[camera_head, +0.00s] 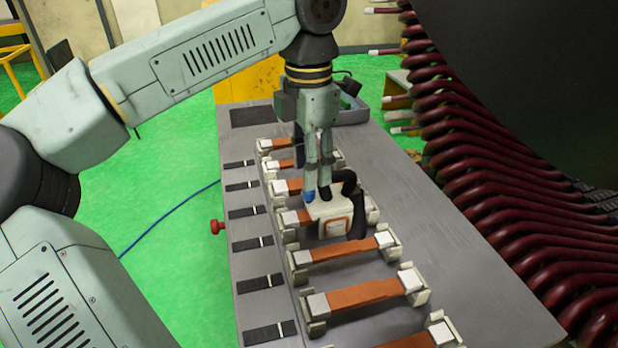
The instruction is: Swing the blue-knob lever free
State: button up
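A cream clamp-like block (331,206) sits among the copper bars on the grey bench, with an orange-brown outlined patch on its front side. A black curved handle (357,222) stands at its right side. A small blue tip (309,197), which looks like the blue knob, shows at the block's left top edge, right by my gripper's left finger. My gripper (318,193) points straight down over the block, its fingers close together. I cannot tell whether they touch or grip the knob. The lever's arm is hidden behind the fingers and block.
Copper bars (345,251) in pale end holders run in a row along the bench (440,225). Black pads (262,283) line its left side, and a red button (217,227) sits on the left edge. Dark red coils (480,190) crowd the right. The bench's right strip is clear.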

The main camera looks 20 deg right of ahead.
jog(key=shift+f+p, duration=0.35)
jog(key=shift+f, duration=1.85)
jog(key=shift+c, duration=0.2)
grip_shut()
